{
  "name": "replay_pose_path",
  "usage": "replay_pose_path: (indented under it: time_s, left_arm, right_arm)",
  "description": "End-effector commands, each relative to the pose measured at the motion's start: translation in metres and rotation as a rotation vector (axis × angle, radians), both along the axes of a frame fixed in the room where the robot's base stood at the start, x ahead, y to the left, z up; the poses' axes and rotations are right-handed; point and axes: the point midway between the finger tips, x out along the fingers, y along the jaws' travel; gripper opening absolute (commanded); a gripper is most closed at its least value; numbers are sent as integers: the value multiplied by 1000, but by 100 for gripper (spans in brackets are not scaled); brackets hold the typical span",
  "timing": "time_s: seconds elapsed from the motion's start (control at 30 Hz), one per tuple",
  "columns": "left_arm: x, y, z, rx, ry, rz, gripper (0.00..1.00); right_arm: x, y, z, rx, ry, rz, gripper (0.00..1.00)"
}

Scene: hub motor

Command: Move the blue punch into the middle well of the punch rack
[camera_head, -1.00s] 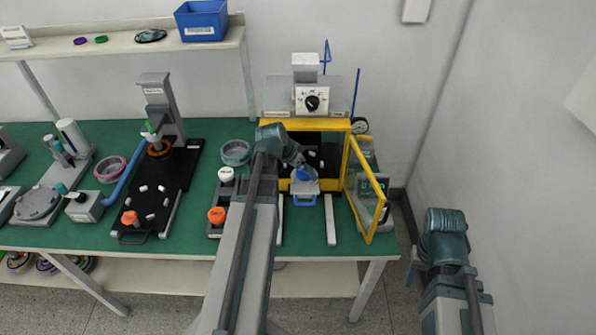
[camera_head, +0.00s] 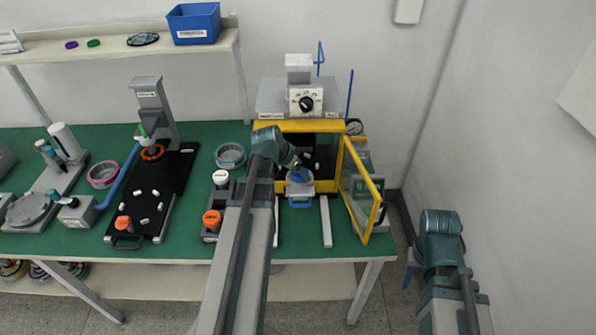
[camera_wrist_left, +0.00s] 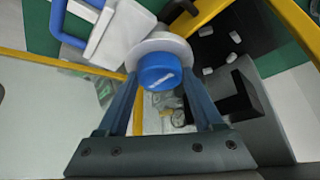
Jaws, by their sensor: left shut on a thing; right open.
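The blue punch (camera_head: 298,175) is at the open front of the yellow-framed machine, over or on its small light tray (camera_head: 300,188). My left gripper (camera_wrist_left: 160,76) is shut on it. The left wrist view shows its blue cap (camera_wrist_left: 160,70) between the two fingers, with a pale round collar behind it. Whether the punch touches the tray is unclear. The punch rack (camera_head: 209,236) is left of my left arm, with a white-topped punch (camera_head: 221,178) at the back and an orange-topped punch (camera_head: 212,219) at the front. The middle well is hard to make out. My right gripper (camera_head: 410,264) is open and empty, off the table.
The machine's yellow-framed door (camera_head: 362,190) stands open to the right. A black plate with white pieces (camera_head: 150,195) lies left of the rack. A blue-grey tape roll (camera_head: 230,155) is behind the rack. The green table (camera_head: 190,238) is bare at the front.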

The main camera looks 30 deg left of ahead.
Motion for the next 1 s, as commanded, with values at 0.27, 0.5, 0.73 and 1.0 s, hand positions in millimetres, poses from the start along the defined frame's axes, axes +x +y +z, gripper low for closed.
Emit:
replay_pose_path:
  time_s: [0.27,0.5,0.73,1.0]
  left_arm:
    - [0,0,0,0,0,0,48]
    - [0,0,0,0,-1,0,12]
    - [0,0,7,0,-1,0,12]
    - [0,0,23,0,-1,0,12]
  right_arm:
    - [0,0,0,0,0,0,50]
    - [0,0,0,0,0,0,50]
    - [0,0,7,0,0,0,50]
    - [0,0,22,0,0,0,50]
